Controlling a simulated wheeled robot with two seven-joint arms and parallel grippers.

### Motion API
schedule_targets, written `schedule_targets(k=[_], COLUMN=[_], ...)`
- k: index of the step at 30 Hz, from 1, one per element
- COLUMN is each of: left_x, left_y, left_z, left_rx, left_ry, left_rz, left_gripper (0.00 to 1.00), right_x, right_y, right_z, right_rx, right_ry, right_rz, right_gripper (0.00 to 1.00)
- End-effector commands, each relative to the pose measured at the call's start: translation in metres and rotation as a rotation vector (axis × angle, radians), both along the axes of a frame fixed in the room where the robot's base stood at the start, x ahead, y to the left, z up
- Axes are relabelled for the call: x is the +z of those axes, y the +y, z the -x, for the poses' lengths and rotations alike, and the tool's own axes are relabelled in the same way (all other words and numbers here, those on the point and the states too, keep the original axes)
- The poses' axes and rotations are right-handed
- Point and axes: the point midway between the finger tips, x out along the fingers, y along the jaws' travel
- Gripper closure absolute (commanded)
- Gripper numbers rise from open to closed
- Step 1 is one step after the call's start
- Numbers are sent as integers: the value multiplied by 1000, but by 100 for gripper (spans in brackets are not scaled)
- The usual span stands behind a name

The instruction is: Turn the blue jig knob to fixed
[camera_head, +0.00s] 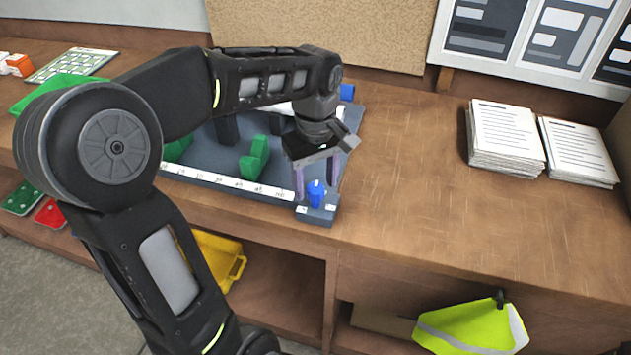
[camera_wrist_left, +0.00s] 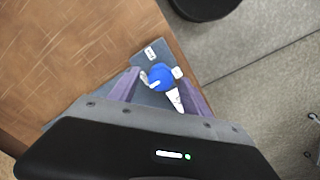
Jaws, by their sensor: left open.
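The blue jig knob (camera_head: 316,193) sits on the front right corner of the grey jig board (camera_head: 327,214), near the table's front edge. Small white labels lie on both sides of it; their text is too small to read. My left gripper (camera_head: 313,190) is above the knob, pointing down, with its fingers apart. In the left wrist view the knob (camera_wrist_left: 162,77) shows between the two open fingertips (camera_wrist_left: 160,85), with a white pointer mark on it. I cannot tell whether the fingers touch it. My right gripper is not in view.
A white ruler strip (camera_head: 225,181) runs along the jig's front. Green blocks (camera_head: 255,158) stand on the jig behind it. Paper stacks (camera_head: 503,137) lie at the back right. The table right of the jig is clear. A yellow bin (camera_head: 222,262) and a yellow vest (camera_head: 470,327) are below.

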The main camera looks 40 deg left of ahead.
Motion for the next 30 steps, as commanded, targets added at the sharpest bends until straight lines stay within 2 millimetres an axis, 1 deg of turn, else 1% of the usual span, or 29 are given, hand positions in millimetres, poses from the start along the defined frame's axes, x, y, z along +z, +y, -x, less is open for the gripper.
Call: schedule_targets(k=[1,4,12,30], left_x=[-5,-11,-12,-12], left_y=[0,0,0,0], left_z=[1,0,0,0], left_rx=[0,0,0,0], left_ry=[4,0,-1,-1], left_rz=[0,1,0,0], left_gripper=[44,44,44,93], right_x=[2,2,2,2], right_y=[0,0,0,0], right_z=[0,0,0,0], right_rx=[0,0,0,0], right_ry=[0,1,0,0], right_rz=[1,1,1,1], right_gripper=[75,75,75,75])
